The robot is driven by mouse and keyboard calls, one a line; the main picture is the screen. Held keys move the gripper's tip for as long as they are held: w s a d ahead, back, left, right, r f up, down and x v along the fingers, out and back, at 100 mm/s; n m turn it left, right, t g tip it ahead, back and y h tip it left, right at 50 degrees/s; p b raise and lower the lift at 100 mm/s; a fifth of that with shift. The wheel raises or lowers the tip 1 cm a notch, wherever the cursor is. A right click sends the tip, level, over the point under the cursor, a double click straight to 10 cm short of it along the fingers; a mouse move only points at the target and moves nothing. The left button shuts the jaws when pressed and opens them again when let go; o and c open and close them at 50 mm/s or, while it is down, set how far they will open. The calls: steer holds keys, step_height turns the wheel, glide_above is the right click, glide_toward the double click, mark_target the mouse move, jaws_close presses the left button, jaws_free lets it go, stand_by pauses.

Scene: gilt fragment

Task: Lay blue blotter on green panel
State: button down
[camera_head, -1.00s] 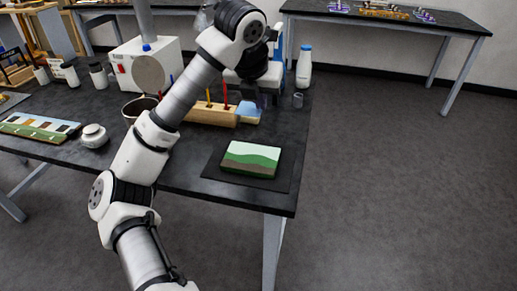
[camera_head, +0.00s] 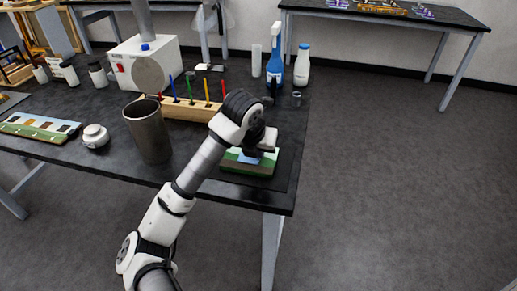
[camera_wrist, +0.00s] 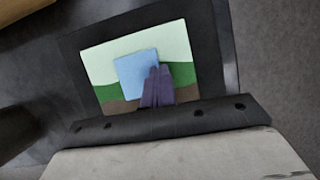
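The blue blotter (camera_wrist: 132,76) is a flat, light blue square; in the wrist view it overlaps the middle of the green panel (camera_wrist: 98,64). The panel has pale, green and brown bands and lies on a dark mat (camera_wrist: 208,50). My gripper (camera_wrist: 159,72) has its dark fingers close together at the blotter's right edge, shut on it. In the head view, my wrist and gripper (camera_head: 262,150) are over the panel (camera_head: 262,168) and hide part of it. I cannot tell whether the blotter touches the panel.
A wooden rack (camera_head: 185,108) with coloured sticks stands behind. A metal cylinder (camera_head: 148,130) and white jar (camera_head: 95,136) are to the left. A blue bottle (camera_head: 275,68) and white bottle (camera_head: 302,65) stand at the back. The table's right edge is close to the panel.

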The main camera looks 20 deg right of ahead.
steer(key=c, duration=2.1)
jaws_free()
steer(key=shift+c, duration=0.2)
steer(key=o, duration=0.4)
steer(key=shift+r, duration=0.15)
steer(key=b+v, duration=0.2)
steer(key=v, duration=1)
steer(key=shift+b, duration=0.3)
